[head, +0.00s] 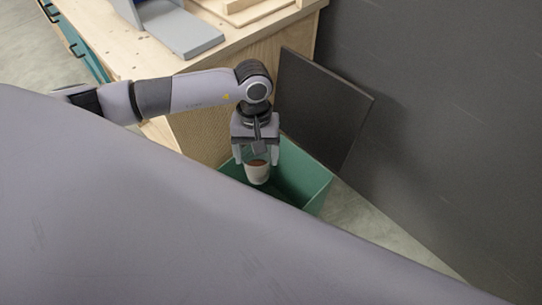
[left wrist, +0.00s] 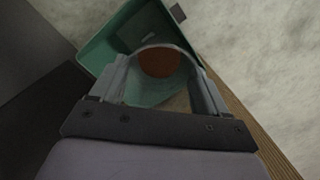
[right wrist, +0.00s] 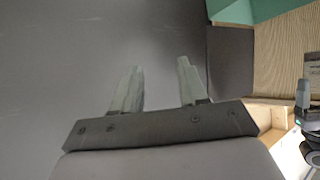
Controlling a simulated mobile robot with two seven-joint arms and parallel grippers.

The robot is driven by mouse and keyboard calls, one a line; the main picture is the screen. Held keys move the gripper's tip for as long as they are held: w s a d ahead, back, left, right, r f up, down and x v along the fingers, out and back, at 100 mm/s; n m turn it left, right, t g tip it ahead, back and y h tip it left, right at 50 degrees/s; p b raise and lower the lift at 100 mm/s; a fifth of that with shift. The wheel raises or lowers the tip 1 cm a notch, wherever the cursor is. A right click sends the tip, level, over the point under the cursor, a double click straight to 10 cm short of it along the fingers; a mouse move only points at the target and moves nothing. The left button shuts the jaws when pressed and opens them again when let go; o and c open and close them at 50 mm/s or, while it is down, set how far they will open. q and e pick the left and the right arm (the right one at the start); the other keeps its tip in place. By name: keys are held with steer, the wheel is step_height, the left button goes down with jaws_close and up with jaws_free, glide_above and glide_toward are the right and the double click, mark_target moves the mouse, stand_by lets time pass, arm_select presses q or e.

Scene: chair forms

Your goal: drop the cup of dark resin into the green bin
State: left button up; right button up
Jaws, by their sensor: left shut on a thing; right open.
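The cup (head: 257,176) is pale with brown resin inside. My left gripper (head: 257,160) is shut on it and points down, holding it roughly upright over the green bin (head: 316,194). In the left wrist view the cup's brown contents (left wrist: 160,64) show between the fingers, with the bin (left wrist: 108,44) beyond. The bin is open at the top; its near part is hidden behind a large grey surface in the head view. My right gripper (right wrist: 158,84) is open and empty in the right wrist view; it does not show in the head view.
A wooden workbench (head: 130,55) stands at the back left, with a grey form (head: 180,36) on top. A dark panel (head: 322,105) leans behind the bin beside a dark wall (head: 440,110). Bare floor (head: 365,218) shows to the bin's right.

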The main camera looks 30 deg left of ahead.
arm_select(q)
steer(key=w+a+f+n+t+b, duration=0.1)
steer(key=w+f+n+b, duration=0.4)
steer(key=f+n+b, duration=0.5)
steer(key=w+a+f+n+t+b, duration=0.1)
steer(key=w+f+n+b, duration=0.4)
steer(key=f+n+b, duration=0.5)
steer(key=shift+w+a+n+h+b, duration=0.2)
steer(key=shift+a+n+h+b, duration=0.1)
steer(key=shift+b, duration=0.95)
arm_select(e)
steer(key=w+a+f+y, duration=0.1)
steer(key=w+a+f, duration=0.1)
steer(key=f, duration=0.4)
steer(key=w+a+f+t+y, duration=0.1)
steer(key=w+a+f+y, duration=0.1)
steer(key=a+f, duration=0.3)
steer(key=shift+a+f+y, duration=0.2)
steer(key=shift+f+y, duration=0.1)
steer(key=shift+f, duration=0.3)
